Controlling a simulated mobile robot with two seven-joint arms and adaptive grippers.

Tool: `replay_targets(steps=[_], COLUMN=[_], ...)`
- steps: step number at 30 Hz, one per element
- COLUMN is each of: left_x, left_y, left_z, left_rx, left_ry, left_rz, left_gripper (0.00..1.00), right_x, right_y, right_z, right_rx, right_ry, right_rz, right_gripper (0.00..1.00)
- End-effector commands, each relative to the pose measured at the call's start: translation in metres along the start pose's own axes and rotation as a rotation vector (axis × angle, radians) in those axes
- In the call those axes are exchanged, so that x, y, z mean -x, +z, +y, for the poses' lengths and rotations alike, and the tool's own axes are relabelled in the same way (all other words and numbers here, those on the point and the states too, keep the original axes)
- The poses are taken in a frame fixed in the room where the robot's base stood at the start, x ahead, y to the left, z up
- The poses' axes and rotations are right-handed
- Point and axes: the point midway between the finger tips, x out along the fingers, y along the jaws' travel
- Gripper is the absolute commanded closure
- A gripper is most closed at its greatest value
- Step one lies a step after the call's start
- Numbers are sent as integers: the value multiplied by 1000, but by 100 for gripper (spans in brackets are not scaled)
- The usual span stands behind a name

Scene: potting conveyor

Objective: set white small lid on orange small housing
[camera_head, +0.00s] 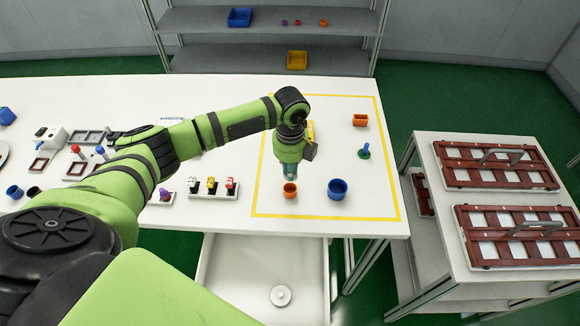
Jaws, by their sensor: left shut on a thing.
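A small round orange housing (290,191) stands upright on the white table, inside the yellow outline near the front edge. My left arm reaches in from the left, and my left gripper (290,179) points down right at the housing's top. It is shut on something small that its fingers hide. I cannot tell whether that touches the housing. No white small lid can be made out at the gripper. A pale round disc with a raised centre (280,295) lies in the open white drawer below. My right gripper is not in view.
A blue round cup (338,189) stands just right of the housing. A tray with small coloured pieces (213,188) sits to the left. A cart with dark red frames (500,165) stands at right.

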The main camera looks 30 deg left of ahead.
Motion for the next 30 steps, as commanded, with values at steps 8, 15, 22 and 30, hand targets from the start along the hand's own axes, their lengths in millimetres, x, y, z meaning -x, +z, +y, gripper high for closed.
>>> replay_targets(steps=[8, 15, 22, 30], left_x=[-25, -43, -50, -50], left_y=[-1, -1, 0, -1], left_z=[1, 0, 0, 0], left_rx=[1, 0, 0, 0], left_ry=[2, 2, 1, 1], left_rz=[2, 1, 1, 1], left_gripper=[98, 98, 98, 98], right_x=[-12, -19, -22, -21], right_y=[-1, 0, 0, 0], right_z=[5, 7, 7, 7], right_rx=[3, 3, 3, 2], right_ry=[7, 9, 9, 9], right_rz=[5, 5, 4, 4], right_gripper=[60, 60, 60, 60])
